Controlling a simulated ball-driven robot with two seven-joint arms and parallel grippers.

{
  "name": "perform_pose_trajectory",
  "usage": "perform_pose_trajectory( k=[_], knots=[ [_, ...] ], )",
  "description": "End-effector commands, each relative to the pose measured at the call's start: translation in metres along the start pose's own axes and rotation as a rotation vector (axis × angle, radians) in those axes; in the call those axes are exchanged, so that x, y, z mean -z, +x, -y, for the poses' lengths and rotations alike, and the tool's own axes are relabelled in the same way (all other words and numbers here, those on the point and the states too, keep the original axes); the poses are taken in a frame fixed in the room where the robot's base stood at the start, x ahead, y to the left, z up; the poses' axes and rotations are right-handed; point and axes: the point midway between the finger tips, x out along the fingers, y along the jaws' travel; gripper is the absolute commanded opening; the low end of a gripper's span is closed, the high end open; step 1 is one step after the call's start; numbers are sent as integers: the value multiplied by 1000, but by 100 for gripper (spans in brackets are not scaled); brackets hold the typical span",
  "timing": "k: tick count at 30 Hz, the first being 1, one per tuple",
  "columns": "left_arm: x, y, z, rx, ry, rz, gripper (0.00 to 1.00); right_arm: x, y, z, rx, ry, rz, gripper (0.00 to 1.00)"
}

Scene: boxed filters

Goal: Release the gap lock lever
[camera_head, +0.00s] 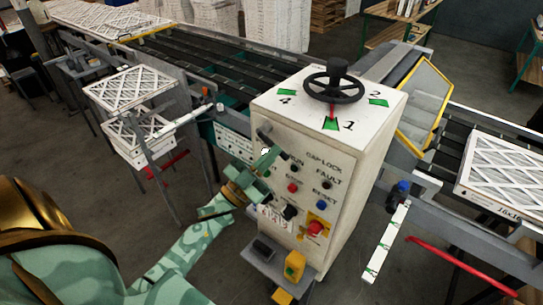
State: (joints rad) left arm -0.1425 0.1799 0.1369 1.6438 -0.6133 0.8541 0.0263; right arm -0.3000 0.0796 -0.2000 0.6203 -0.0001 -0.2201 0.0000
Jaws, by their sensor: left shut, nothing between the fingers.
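The control box (338,190) stands in the middle of the head view, with a "GAP LOCK" label (323,161) on its front panel. A dark lever (266,138) slants down to the right at the panel's upper left; I take it for the gap lock lever. My left gripper (269,158) is at the left side of the panel, just below this lever. Its fingers are shut with nothing between them. I cannot tell whether they touch the lever. The gripper hides part of the panel's left side. My right gripper is not in view.
A black handwheel (335,88) sits on the box top among numbered green marks. Buttons and a red stop knob (316,228) are on the panel. Conveyors (200,62) run behind, with boxed filters (128,88) at left and a filter stack (500,170) at right.

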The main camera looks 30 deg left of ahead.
Motion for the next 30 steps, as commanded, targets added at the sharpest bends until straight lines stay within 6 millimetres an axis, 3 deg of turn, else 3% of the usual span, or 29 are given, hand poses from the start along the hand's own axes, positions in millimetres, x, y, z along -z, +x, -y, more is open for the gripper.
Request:
perform_pose_trajectory(
  k=[13, 30],
  knots=[
    [-23, -16, 2, -242, 354, 1, 0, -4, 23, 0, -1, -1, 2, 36],
    [-44, -30, 21, -534, 787, 1, 0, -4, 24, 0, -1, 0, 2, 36]
  ],
)
